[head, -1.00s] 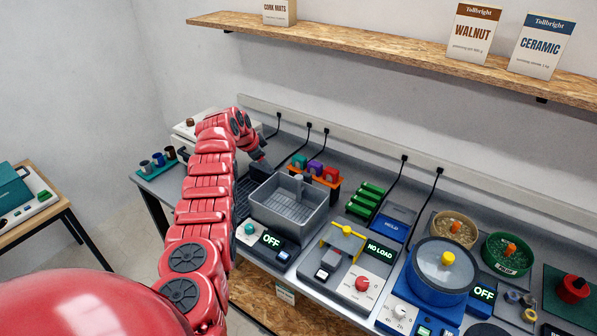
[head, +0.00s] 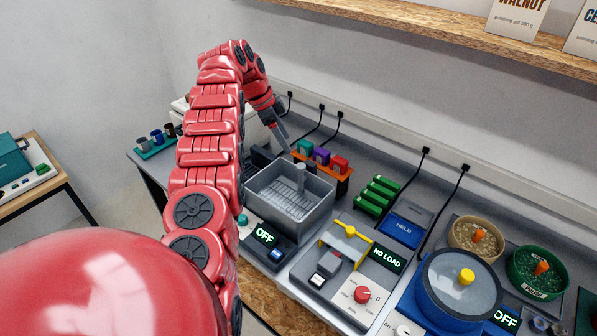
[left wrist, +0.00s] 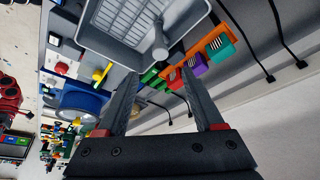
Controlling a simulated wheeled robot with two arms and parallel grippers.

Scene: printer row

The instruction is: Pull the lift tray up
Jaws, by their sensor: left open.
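The lift tray (head: 281,188) is a slotted grey plate inside an open grey tank (head: 262,212). A grey upright handle post (head: 299,180) rises from it. In the left wrist view the tray (left wrist: 128,18) and its round-topped post (left wrist: 160,48) lie beyond the fingertips. My left gripper (head: 284,143) is open and empty, above and behind the tank's back edge, apart from the post. Its two dark fingers (left wrist: 160,76) show spread in the wrist view. My right gripper is in neither view.
An orange rack (head: 333,170) with coloured blocks stands close behind the tank. The tank's panel (head: 265,236) reads OFF. A yellow-barred device (head: 347,233) and a blue lidded pot (head: 456,285) stand to the right. Cables (head: 332,128) run up the back.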

